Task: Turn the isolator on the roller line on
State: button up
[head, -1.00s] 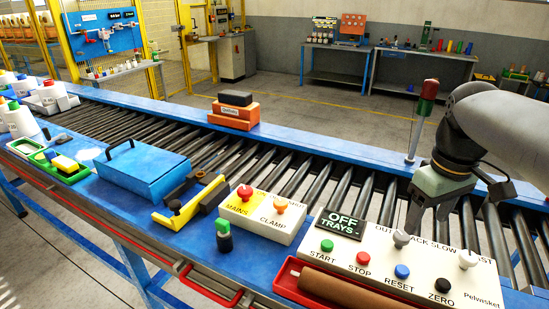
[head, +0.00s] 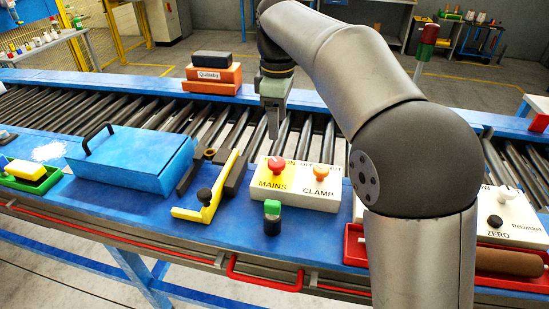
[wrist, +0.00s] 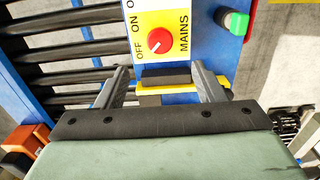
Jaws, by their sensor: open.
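The isolator is a red knob (head: 277,166) on the yellow MAINS panel of a white switch box (head: 322,201). In the wrist view the red knob (wrist: 160,40) lies just beyond my fingertips, with OFF and ON printed beside it. A small white mark on the knob appears to point towards OFF. My gripper (head: 273,128) is open and empty, above the rollers just behind the box. In the wrist view my gripper (wrist: 163,78) has its fingers spread apart, not touching the knob.
An orange CLAMP knob (head: 320,172) shares the box. A green-topped black part (head: 272,216) stands in front. A yellow angled bracket (head: 211,200) and a blue lidded box (head: 134,158) lie left. Orange blocks (head: 212,78) sit behind the rollers. My arm hides much of the right-hand panel.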

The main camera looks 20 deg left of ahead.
aim_at(277, 162)
notch_tip(277, 162, down, 11)
jog(key=shift+f+p, duration=0.2)
jog(key=shift+p, duration=0.1)
jog(key=c, duration=1)
